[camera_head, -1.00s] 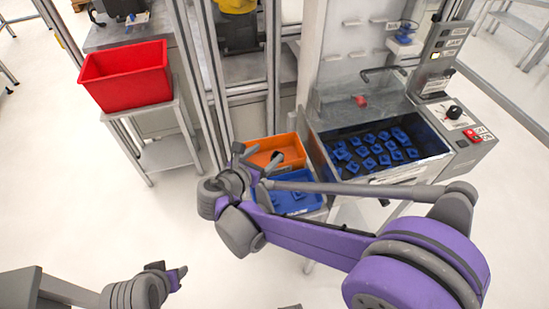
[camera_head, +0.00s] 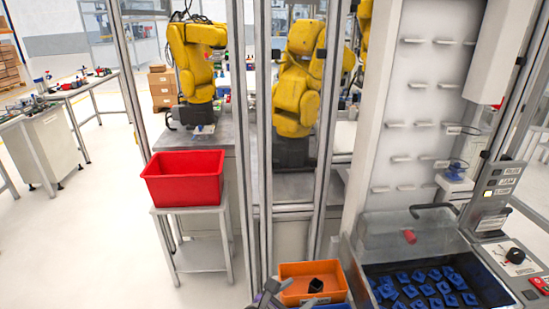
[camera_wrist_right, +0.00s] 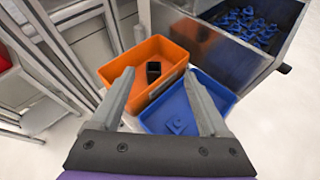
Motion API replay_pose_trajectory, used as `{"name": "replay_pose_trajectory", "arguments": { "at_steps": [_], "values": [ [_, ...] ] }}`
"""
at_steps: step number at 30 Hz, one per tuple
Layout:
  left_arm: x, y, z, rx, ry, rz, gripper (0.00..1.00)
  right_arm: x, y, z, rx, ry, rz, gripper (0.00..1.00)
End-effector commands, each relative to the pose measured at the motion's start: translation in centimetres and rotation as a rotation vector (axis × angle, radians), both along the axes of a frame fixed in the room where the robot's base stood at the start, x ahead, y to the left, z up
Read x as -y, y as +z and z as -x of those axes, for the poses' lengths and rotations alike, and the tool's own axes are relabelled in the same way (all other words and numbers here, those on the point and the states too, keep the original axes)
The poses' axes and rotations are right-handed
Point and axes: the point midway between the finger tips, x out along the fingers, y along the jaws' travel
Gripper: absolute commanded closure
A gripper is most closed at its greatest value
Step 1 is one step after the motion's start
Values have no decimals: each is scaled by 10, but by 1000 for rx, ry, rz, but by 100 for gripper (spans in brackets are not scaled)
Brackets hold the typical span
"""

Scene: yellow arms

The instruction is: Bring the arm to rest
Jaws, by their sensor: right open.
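My right gripper (camera_head: 268,295) shows only at the bottom edge of the head view, beside the left side of the orange bin (camera_head: 335,277). In the right wrist view the same gripper (camera_wrist_right: 160,82) has its two grey fingers wide apart with nothing held between them. The rest of my right arm is outside the head view. My left arm and gripper are not seen.
A red bin (camera_head: 184,178) stands on a small table (camera_head: 190,225) at left. Metal frame posts (camera_head: 263,150) rise mid-view, with yellow arms (camera_head: 297,95) behind them. A machine with a tray of several blue pieces (camera_head: 420,288) is at right. The floor at lower left is clear.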

Motion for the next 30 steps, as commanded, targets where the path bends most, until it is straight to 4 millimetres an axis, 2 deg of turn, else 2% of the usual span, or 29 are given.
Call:
{"name": "replay_pose_trajectory", "arguments": {
  "at_steps": [1,4,6,10,15,18,21,24,30],
  "values": [
    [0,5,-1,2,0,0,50,18,1,7,12,-51,-77,21],
    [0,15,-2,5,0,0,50,54,-5,30,61,-216,-332,21],
    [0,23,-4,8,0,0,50,78,-10,54,118,-381,-553,21],
    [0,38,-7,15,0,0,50,104,-17,101,263,-742,-965,21],
    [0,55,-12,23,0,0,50,110,-18,149,480,-1230,-1422,21],
    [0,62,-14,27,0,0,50,106,-16,164,584,-1455,-1608,21],
    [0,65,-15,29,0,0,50,103,-15,171,650,-1603,-1722,21],
    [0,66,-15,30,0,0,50,101,-14,175,679,-1676,-1775,21],
    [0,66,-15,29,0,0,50,100,-15,175,684,-1690,-1784,21]
  ]
}}
